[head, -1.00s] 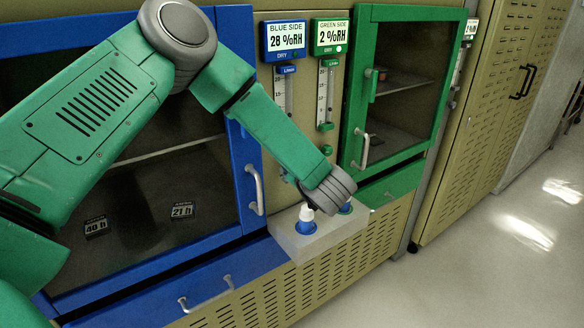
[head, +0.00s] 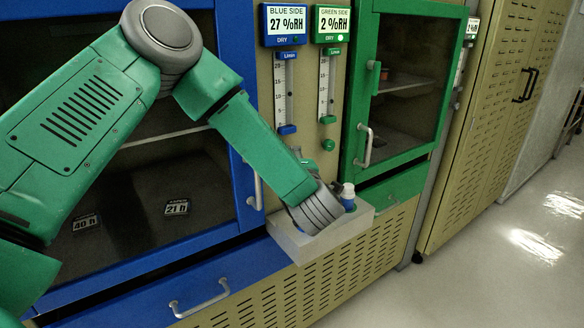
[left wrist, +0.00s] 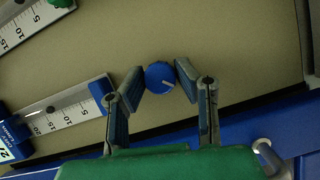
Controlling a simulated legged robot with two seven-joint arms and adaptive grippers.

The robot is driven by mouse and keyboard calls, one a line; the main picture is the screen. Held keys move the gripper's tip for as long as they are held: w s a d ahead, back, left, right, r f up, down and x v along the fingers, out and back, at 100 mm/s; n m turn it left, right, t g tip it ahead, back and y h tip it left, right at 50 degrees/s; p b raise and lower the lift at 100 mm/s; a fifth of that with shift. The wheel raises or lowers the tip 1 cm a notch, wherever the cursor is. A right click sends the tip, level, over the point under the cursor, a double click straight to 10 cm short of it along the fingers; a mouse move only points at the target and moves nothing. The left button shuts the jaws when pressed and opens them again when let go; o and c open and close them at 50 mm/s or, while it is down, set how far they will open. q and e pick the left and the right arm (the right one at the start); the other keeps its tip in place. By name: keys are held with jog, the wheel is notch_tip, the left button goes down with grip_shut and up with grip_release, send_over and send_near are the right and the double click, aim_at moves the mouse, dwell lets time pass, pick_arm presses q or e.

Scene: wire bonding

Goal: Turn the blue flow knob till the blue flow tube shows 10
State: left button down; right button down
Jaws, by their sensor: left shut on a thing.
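The blue flow knob (left wrist: 160,77) is round with a white pointer line, on the beige panel. In the left wrist view it sits between the fingertips of my left gripper (left wrist: 161,76), which is shut on it. The blue flow tube (head: 282,92) is a white scale strip with blue ends under the blue-side display (head: 287,24). It also shows in the left wrist view (left wrist: 66,115), with a dark float apparently near the 10 to 15 marks; the exact reading is unclear. In the head view my arm hides the knob and most of the gripper.
The green flow tube (head: 325,86) and green knob (head: 328,145) are just right. A white ledge (head: 360,219) below holds a white-capped blue bottle (head: 348,196), close to my wrist.

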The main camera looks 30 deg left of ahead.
pick_arm(q)
jog(key=shift+s+f, duration=0.15)
jog(key=shift+f, duration=0.2)
dwell(0.3)
jog(key=c, duration=1.2)
grip_release()
jog(key=shift+r, duration=0.15)
jog(key=shift+d, duration=0.1)
jog(key=v, duration=1.2)
